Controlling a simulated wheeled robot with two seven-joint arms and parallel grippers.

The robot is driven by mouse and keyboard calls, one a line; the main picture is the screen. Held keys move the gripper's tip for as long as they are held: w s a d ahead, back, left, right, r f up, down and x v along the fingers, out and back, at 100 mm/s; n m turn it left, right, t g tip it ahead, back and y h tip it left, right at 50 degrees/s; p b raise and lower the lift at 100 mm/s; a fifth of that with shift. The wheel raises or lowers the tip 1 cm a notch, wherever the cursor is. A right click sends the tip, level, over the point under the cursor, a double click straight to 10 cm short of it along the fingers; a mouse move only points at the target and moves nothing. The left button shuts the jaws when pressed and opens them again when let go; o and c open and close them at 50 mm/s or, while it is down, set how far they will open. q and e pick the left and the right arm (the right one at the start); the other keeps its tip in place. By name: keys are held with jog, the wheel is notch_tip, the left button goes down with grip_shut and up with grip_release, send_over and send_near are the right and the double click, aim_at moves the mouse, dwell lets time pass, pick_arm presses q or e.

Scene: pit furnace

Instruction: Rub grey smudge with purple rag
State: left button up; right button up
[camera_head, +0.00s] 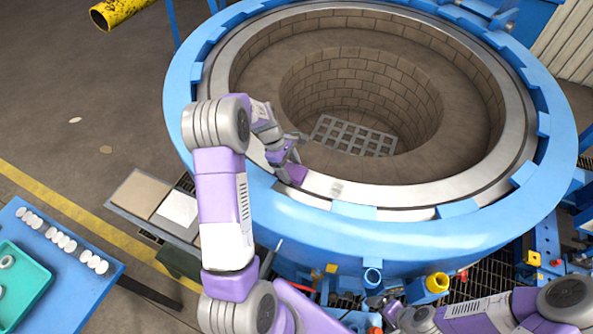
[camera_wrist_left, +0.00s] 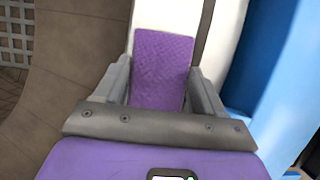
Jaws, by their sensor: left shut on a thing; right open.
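The purple rag (camera_head: 294,174) is in my left gripper (camera_head: 281,154), over the pale metal ring of the pit furnace at its near left. In the left wrist view the rag (camera_wrist_left: 162,65) is between the two grey fingers of my left gripper (camera_wrist_left: 161,80), with the pale ring below it. A faint grey smudge (camera_head: 337,188) shows on the ring just right of the rag in the head view. Whether the rag touches the ring is unclear. My right gripper (camera_head: 385,304) is low at the bottom, right of centre, away from the ring; it is open.
The blue outer rim (camera_head: 330,228) of the furnace surrounds the ring. Inside it lies a deep brick pit (camera_head: 360,85) with a metal grate (camera_head: 352,136). A blue table (camera_head: 75,285) with a teal tray (camera_head: 40,272) and white discs stands at the lower left.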

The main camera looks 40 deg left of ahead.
pick_arm(q)
jog(key=shift+a, duration=0.5)
jog(key=shift+s+a, duration=0.25)
jog(key=shift+a, duration=0.55)
jog(key=shift+a+r, duration=0.15)
jog(key=shift+a, duration=0.1)
notch_tip(320, 180, up, 6)
jog(key=p, duration=0.4)
jog(key=shift+d+f, duration=0.15)
jog(key=shift+f, duration=0.1)
jog(key=shift+r, duration=1.15)
